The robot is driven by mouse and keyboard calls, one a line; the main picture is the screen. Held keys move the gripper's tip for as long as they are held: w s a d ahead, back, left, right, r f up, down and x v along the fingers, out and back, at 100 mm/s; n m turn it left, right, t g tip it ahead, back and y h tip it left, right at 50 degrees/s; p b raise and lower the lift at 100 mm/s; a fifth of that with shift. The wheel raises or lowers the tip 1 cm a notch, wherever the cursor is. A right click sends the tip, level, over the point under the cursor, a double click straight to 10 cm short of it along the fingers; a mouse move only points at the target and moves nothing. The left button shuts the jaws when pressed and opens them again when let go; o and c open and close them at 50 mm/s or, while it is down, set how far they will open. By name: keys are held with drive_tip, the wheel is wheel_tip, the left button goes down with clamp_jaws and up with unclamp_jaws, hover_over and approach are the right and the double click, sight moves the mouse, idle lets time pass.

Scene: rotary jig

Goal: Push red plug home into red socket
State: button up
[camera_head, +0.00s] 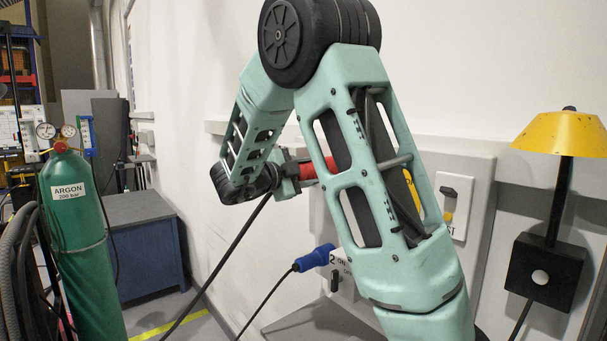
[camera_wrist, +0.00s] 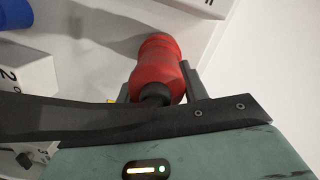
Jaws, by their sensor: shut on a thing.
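The red plug (camera_wrist: 157,62) is between the fingers of my gripper (camera_wrist: 160,84) in the wrist view, with its black cable end toward the wrist. In the head view the red plug (camera_head: 308,171) shows only as a short red piece beside my gripper (camera_head: 291,177), partly behind my arm. My gripper is shut on it. The far end of the plug points toward the pale wall panel (camera_head: 468,164). I cannot make out the red socket, and I cannot tell how far the plug is in.
A blue plug (camera_head: 315,258) with a black cable sits at a white box (camera_head: 345,285) marked 2, below my gripper. A green argon cylinder (camera_head: 74,225) and a blue-grey cabinet (camera_head: 147,245) are at the left.

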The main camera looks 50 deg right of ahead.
drive_tip(key=shift+s+d, duration=0.15)
drive_tip(key=shift+d, duration=0.4)
drive_tip(key=o, duration=1.2)
drive_tip(key=shift+d, duration=0.1)
drive_tip(key=shift+w+a+r+b, duration=0.3)
drive_tip(key=shift+a+b, duration=0.8)
drive_tip(key=shift+a, duration=1.8)
drive_tip(key=shift+w+a+r+b, duration=0.1)
drive_tip(key=shift+w+a+b, duration=0.35)
drive_tip(key=shift+a+b, duration=1.55)
drive_tip(key=shift+w+a+r+b, duration=0.15)
drive_tip(key=shift+w+a+b, duration=0.2)
drive_tip(key=shift+a, duration=3.4)
drive_tip(key=shift+w, duration=0.15)
